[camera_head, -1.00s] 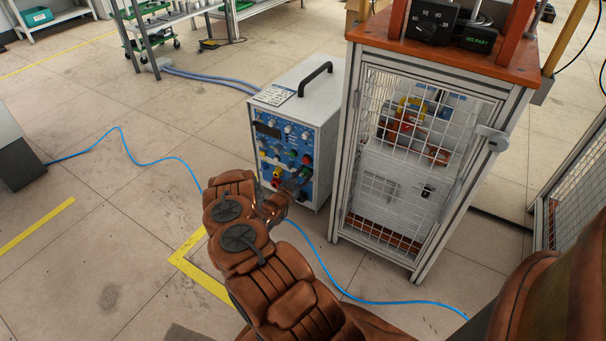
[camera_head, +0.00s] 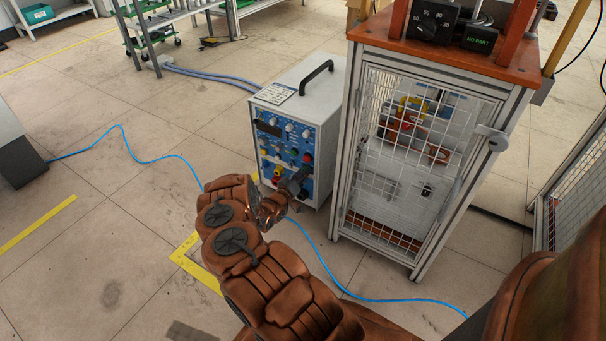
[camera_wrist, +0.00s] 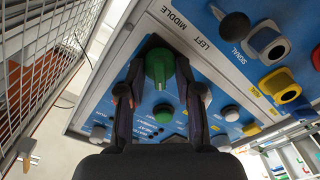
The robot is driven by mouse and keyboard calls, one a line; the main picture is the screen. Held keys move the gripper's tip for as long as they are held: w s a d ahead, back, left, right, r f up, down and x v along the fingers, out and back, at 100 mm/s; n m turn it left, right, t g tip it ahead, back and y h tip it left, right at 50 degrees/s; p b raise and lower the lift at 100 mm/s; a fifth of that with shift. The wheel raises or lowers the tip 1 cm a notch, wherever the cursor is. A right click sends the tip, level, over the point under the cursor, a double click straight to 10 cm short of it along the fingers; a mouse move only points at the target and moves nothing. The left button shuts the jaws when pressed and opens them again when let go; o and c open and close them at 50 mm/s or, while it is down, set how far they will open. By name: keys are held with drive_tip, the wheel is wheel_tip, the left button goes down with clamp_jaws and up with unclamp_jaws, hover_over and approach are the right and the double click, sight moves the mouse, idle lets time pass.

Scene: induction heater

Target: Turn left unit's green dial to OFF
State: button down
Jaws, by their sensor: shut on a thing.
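The green dial (camera_wrist: 160,66) is on the blue front panel, between the two dark fingers of my gripper (camera_wrist: 163,56) in the wrist view. The fingers are shut on it, one on each side. The labels LEFT and MIDDLE are on the panel beside it. I cannot tell which setting the dial points to. In the head view, my gripper (camera_head: 291,184) is at the lower right of the heater unit's front panel (camera_head: 269,152), and it hides the dial there.
The mesh cabinet (camera_head: 416,165) stands close to the right of the heater unit. A blue cable (camera_head: 362,299) lies on the floor.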

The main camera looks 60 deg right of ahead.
drive_tip(key=shift+n, duration=0.5)
drive_tip(key=c, duration=0.8)
unclamp_jaws()
drive_tip(key=a, duration=1.2)
drive_tip(key=shift+s, duration=0.2)
